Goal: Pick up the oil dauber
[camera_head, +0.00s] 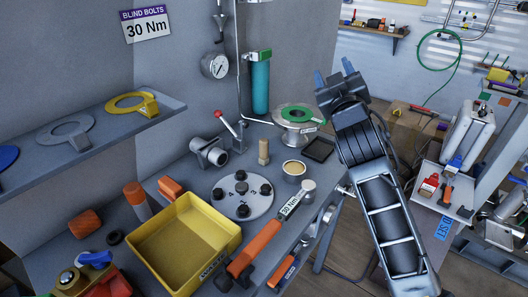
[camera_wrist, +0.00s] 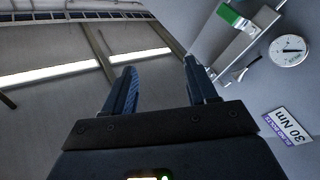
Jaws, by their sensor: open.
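What looks like the oil dauber (camera_head: 264,152), a small upright tan piece with a narrower lower part, stands on the grey bench in the head view. A round tin with tan contents (camera_head: 294,169) stands just right of it. My gripper (camera_head: 334,72) is raised above and to the right of the dauber, well apart from it, fingers pointing up. In the wrist view my gripper (camera_wrist: 159,64) has its two blue fingers spread with nothing between them. The dauber is not in the wrist view.
A flange with dark bolts (camera_head: 242,195), a yellow bin (camera_head: 183,244) and an orange-handled torque wrench (camera_head: 262,240) lie in front of the dauber. A red-handled valve (camera_head: 228,127) stands behind left. A green-topped flanged spool (camera_head: 298,117) and dark tray (camera_head: 319,149) are right.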

